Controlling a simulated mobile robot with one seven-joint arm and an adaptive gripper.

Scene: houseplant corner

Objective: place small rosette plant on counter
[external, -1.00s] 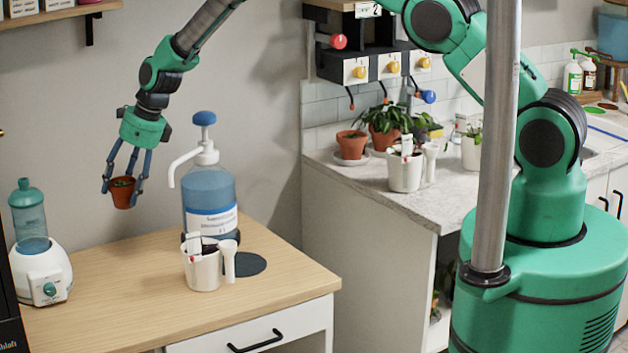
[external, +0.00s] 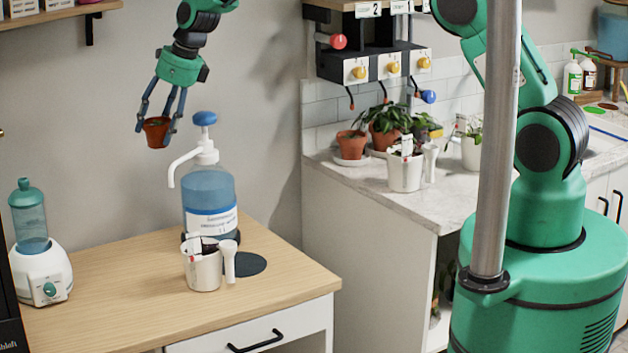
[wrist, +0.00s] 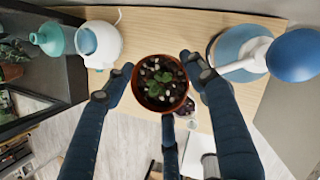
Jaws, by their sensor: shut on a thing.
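The small rosette plant (external: 157,131) is a few green leaves in a terracotta pot with pale pebbles on dark soil. It also shows in the wrist view (wrist: 159,84). My gripper (external: 158,127) is shut on the pot, its dark blue fingers around the sides. The pot is upright in the air, above the wooden table and left of the pump bottle's top. The counter (external: 345,185) is a pale stone top at the right, with its near end bare.
A blue pump bottle (external: 210,200) and a white cup (external: 203,268) stand on the wooden table (external: 110,290). A white device with a teal bottle (external: 40,265) is at its left. Potted plants (external: 352,146) and a white pot (external: 404,172) stand on the counter, below dispensers (external: 375,65).

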